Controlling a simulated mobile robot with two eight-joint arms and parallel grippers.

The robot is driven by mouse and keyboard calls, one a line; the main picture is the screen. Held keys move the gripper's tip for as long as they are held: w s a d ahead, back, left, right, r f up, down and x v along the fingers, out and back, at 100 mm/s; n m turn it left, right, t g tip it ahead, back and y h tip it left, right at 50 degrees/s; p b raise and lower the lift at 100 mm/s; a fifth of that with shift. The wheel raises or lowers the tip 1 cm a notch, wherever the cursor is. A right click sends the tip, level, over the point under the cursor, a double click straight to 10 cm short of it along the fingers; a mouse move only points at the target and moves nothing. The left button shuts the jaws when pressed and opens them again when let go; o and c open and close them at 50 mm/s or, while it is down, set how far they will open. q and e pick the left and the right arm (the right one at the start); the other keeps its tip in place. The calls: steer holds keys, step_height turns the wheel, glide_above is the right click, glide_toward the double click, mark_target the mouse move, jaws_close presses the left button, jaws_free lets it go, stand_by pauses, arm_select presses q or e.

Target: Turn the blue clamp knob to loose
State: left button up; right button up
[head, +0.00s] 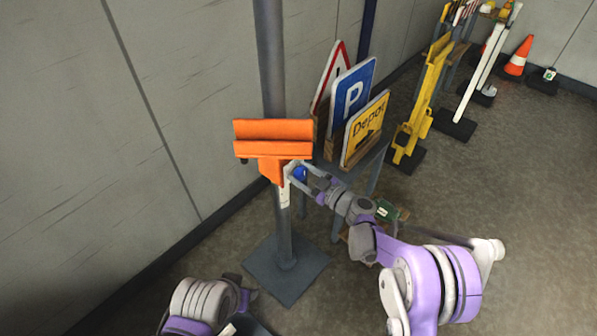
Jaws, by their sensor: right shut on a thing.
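The blue clamp knob (300,173) sits at the right side of an orange clamp bracket (272,148) on a grey pole (271,60). My right gripper (303,175) reaches in from the right and is shut on the knob, with its fingers around it. The fingers hide part of the knob, so its turn position cannot be read. Part of my left arm shows at the bottom left; its gripper fingers do not show.
The pole stands on a dark square base plate (287,268). A small table behind my right gripper holds a triangular sign (328,78), a blue P sign (352,94) and a yellow Depot sign (365,130). Yellow and white barriers and a traffic cone (517,60) stand farther back.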

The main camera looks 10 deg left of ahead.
stand_by(0.3)
steer(key=o, duration=1.4)
steer(key=shift+c, duration=0.2)
steer(key=shift+d, duration=0.15)
steer(key=v, duration=1)
steer(key=shift+s+d, duration=0.2)
